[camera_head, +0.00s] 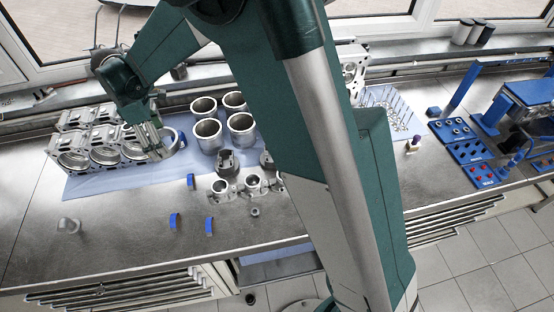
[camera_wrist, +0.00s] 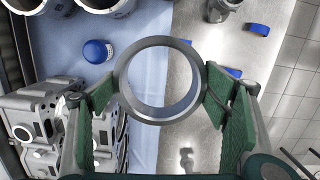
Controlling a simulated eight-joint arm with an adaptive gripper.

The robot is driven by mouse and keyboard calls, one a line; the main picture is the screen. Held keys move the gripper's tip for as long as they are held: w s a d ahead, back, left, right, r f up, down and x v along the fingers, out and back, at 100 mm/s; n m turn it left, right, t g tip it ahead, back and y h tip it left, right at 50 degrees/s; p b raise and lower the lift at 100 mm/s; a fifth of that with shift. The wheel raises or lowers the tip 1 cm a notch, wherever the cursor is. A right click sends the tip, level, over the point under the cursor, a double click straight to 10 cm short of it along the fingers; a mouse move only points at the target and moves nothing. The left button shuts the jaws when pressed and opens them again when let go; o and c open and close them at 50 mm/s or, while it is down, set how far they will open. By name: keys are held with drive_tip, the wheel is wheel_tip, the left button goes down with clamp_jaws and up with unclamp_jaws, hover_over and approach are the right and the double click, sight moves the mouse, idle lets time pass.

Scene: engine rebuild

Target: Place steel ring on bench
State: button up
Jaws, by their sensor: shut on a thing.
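My gripper (camera_wrist: 160,95) is shut on the steel ring (camera_wrist: 121,82). Its two green-padded fingers press on opposite outer sides of the ring. In the wrist view the ring faces the camera, and the edge of the blue mat and the grey bench (camera_wrist: 187,120) show through it. I cannot tell how high the ring is above the mat. The bench (camera_head: 130,240) has bare metal in front of the mat.
The engine block (camera_head: 92,150) stands on the blue mat (camera_head: 100,186). Several cylinder liners (camera_head: 208,133) stand right of my gripper, with pistons (camera_head: 229,161) in front of them. Blue-marked pieces (camera_head: 174,220) and a small clear part (camera_head: 69,225) lie on the bench. Bare bench lies between them.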

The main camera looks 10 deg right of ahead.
drive_tip(key=s+d+r+m+b, duration=0.1)
drive_tip(key=s+d+m, duration=0.15)
drive_tip(key=d, duration=1.35)
drive_tip(key=s+d+m+b, duration=0.1)
drive_tip(key=d+m, duration=0.2)
drive_tip(key=d, duration=1.4)
drive_tip(key=s+d+f+m+g+b, duration=0.15)
drive_tip(key=s+d+m, duration=0.25)
drive_tip(key=s+d, duration=0.65)
drive_tip(key=s+d+f+m, duration=0.25)
drive_tip(key=s+d, duration=0.55)
drive_tip(key=d, duration=0.5)
drive_tip(key=shift+m+y, duration=0.3)
drive_tip(key=shift+s+d+f, duration=0.1)
drive_tip(key=shift+f, duration=0.9)
drive_tip(key=shift+s+d+f, duration=0.1)
drive_tip(key=shift+f, duration=0.9)
drive_tip(key=shift+f, duration=0.15)
drive_tip(key=shift+w+f+b, duration=0.1)
drive_tip(key=shift+f+b, duration=0.3)
drive_tip(key=shift+f, duration=2.4)
drive_tip(key=shift+f, duration=0.1)
drive_tip(key=shift+f+b, duration=0.3)
drive_tip(key=shift+f, duration=1.65)
